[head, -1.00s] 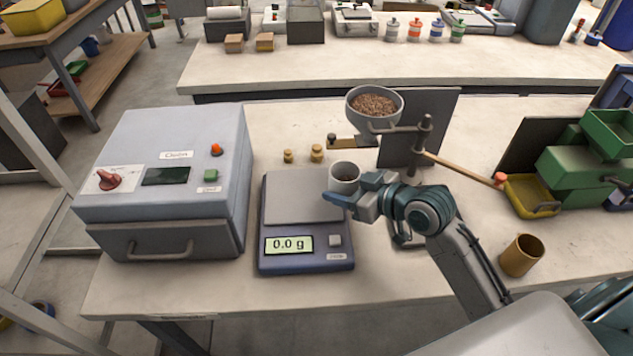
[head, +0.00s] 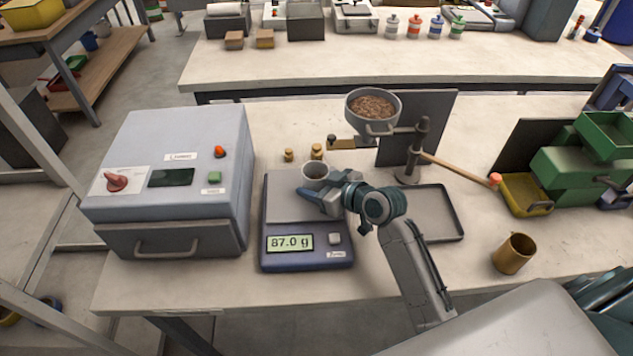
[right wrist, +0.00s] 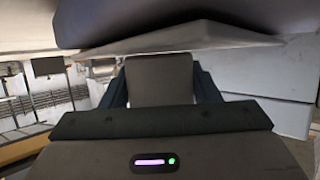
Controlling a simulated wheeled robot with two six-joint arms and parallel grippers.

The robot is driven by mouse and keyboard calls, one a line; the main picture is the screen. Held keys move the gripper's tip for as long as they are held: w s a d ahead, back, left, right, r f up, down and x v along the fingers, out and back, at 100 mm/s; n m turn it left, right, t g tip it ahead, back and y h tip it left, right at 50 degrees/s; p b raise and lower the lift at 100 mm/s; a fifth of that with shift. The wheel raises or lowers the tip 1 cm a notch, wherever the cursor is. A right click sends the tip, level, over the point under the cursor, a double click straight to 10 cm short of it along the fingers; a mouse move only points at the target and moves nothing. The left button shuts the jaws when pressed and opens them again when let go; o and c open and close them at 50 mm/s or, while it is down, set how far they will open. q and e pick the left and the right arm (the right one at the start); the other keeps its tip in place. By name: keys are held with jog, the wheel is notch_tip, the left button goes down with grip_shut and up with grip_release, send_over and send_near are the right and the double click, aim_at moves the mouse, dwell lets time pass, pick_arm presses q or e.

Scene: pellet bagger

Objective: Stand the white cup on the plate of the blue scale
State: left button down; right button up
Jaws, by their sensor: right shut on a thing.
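The white cup (head: 315,171) is upright over the back right part of the grey plate (head: 283,206) of the blue scale (head: 307,258). The scale's display reads 87.0 g. My right gripper (head: 322,190) is shut on the cup from its near side; its fingers hide the cup's lower part and base. In the right wrist view the cup (right wrist: 160,80) fills the space between the two fingers, close to the scale plate's edge. My left gripper is not in view.
A grey machine (head: 170,185) with a drawer stands left of the scale. A pellet hopper (head: 373,105) is behind right. Brass weights (head: 317,152) stand behind the scale. An empty grey tray (head: 440,232) and a brown cup (head: 514,254) are right.

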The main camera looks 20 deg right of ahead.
jog(key=shift+f, duration=0.15)
jog(key=o, duration=1)
jog(key=shift+r, duration=0.2)
jog(key=b+v, duration=0.1)
jog(key=v, duration=0.8)
jog(key=shift+s+d+b, duration=0.2)
jog(key=shift+s+b, duration=0.05)
jog(key=shift+b, duration=0.15)
jog(key=shift+v, duration=1.2)
jog(key=shift+r, duration=0.1)
